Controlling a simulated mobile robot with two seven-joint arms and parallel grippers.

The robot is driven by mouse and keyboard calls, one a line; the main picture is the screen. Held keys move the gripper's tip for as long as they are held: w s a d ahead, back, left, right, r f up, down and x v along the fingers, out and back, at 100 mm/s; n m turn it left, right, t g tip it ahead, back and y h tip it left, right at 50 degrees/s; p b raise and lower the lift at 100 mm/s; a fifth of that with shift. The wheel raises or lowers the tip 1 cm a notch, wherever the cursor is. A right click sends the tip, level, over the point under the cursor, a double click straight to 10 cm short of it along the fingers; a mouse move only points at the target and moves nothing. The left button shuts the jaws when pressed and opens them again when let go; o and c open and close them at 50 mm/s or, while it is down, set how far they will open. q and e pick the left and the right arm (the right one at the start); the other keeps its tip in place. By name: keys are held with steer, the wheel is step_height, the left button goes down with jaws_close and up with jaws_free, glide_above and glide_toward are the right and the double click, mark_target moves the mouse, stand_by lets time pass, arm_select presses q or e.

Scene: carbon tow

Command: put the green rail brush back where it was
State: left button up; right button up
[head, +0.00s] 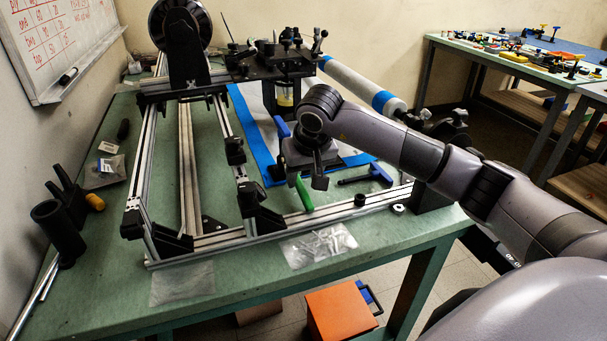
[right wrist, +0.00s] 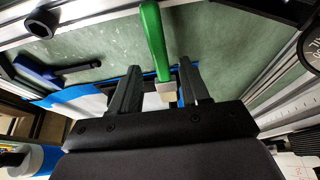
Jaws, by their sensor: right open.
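The fingers stand apart with gaps beside the brush. I cannot tell the height between the fingers and the brush. My left gripper is not in view.
The aluminium frame (head: 228,238) surrounds the brush on the green table (head: 110,285). A blue-and-black tool (head: 367,176) lies to the right, and a small black ring (head: 360,200) sits on the front rail. A clear bag of white parts (head: 318,244) lies in front.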

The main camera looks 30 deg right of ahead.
steer(key=v, duration=1.3)
steer(key=shift+w+p, duration=0.2)
steer(key=shift+p, duration=0.1)
steer(key=shift+d, duration=0.1)
